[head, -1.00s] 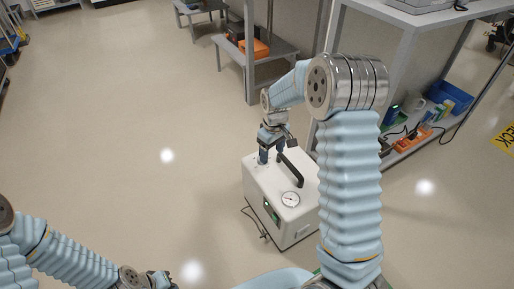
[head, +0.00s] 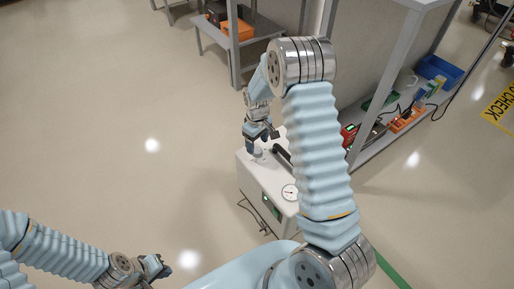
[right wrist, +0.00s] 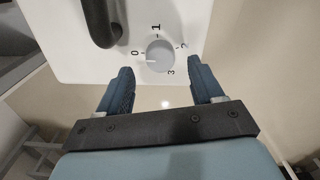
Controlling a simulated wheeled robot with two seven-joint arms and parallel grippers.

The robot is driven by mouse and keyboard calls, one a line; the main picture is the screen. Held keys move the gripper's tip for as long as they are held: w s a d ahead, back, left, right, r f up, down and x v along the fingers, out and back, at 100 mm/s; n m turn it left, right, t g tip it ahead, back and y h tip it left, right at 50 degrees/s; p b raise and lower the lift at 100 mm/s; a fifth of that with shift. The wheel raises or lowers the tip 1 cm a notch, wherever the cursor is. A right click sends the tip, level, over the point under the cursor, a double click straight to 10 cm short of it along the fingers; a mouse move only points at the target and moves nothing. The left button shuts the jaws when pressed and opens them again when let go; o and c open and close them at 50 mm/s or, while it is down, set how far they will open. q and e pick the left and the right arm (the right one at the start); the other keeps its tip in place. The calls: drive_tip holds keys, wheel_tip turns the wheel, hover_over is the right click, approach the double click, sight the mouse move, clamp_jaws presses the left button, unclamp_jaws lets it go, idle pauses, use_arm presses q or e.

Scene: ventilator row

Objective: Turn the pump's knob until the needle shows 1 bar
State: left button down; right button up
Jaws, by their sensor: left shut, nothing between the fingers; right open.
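The pump (head: 255,178) is a white box on the floor, partly hidden behind my right arm in the head view. Its round gauge (head: 290,192) shows at the arm's edge; the needle is too small to read. In the right wrist view the pump's grey knob (right wrist: 160,55) sits on the white top among the marks 0, 1, 2 and 3. A pale line on the knob points toward the 0 side. My right gripper (right wrist: 162,88) is open, its fingertips apart just short of the knob; it also shows over the pump in the head view (head: 256,146). My left gripper (head: 163,268) is shut and empty, low at left.
A black handle (right wrist: 100,20) stands on the pump's top beside the knob. A grey shelf rack (head: 375,150) with tools and a blue bin (head: 438,72) stands at right. A low grey bench (head: 225,48) is behind. The floor at left is clear.

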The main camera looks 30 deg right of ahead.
sight(257, 150)
drive_tip(key=shift+f, duration=1.65)
drive_tip(key=shift+c, duration=0.3)
drive_tip(key=c, duration=1)
drive_tip(key=shift+m, duration=3)
drive_tip(key=o, duration=1.1)
drive_tip(key=shift+c, duration=0.2)
